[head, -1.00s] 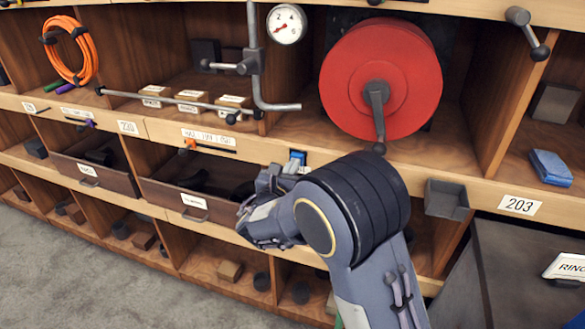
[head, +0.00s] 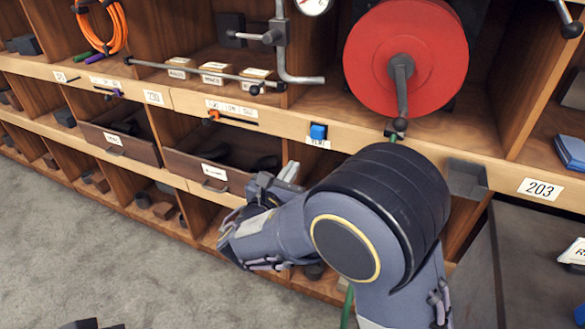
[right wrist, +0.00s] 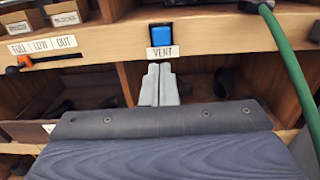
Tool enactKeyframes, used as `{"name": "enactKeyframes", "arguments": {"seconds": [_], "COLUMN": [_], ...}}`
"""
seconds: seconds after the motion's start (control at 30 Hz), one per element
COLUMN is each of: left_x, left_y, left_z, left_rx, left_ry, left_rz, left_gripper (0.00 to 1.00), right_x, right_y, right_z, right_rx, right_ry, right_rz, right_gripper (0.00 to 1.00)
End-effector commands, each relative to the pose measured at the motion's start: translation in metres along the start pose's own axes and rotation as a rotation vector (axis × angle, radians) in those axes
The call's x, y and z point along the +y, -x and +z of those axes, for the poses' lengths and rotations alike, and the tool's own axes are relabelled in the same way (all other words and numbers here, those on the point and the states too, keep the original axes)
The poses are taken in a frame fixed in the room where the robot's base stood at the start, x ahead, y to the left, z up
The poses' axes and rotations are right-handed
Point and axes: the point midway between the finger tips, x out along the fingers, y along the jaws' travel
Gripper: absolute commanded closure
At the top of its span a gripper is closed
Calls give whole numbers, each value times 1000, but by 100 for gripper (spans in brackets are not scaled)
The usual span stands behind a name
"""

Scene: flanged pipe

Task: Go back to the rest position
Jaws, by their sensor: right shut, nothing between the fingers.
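My right gripper (head: 290,172) is shut and empty, held in front of the shelf unit near the lower ledge. In the right wrist view its two pale fingers (right wrist: 158,85) are together, just below the blue button (right wrist: 162,33) and its VENT label. The blue button (head: 318,131) also shows in the head view, above and to the right of the fingertips, apart from them. My left gripper cannot be made out; only a small dark shape (head: 90,324) shows at the bottom left edge.
A red reel with a crank (head: 430,60) stands above my right arm. A green hose (right wrist: 290,70) hangs from the ledge. Pipework (head: 281,50), an orange-tipped slider (head: 212,117), open drawers (head: 205,175) and a small grey tray (head: 466,178) line the shelf. Carpet (head: 90,250) at lower left is free.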

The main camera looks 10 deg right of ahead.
Motion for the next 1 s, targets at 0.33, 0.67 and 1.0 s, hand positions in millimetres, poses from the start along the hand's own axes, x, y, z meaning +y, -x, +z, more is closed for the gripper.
{"name": "enactKeyframes", "arguments": {"seconds": [0.33, 0.67, 1.0], "left_x": [0, 6, 11], "left_y": [1, 12, 25], "left_z": [0, -6, -12], "left_rx": [0, 0, 0], "left_ry": [0, 0, 0], "left_rz": [0, 0, 0], "left_gripper": [64, 64, 64], "right_x": [-10, -193, -268], "right_y": [-4, -1, 128], "right_z": [-1, -44, -51], "right_rx": [27, 556, 941], "right_ry": [-24, -675, -1764], "right_rz": [-26, -630, -1387], "right_gripper": [100, 100, 100]}}
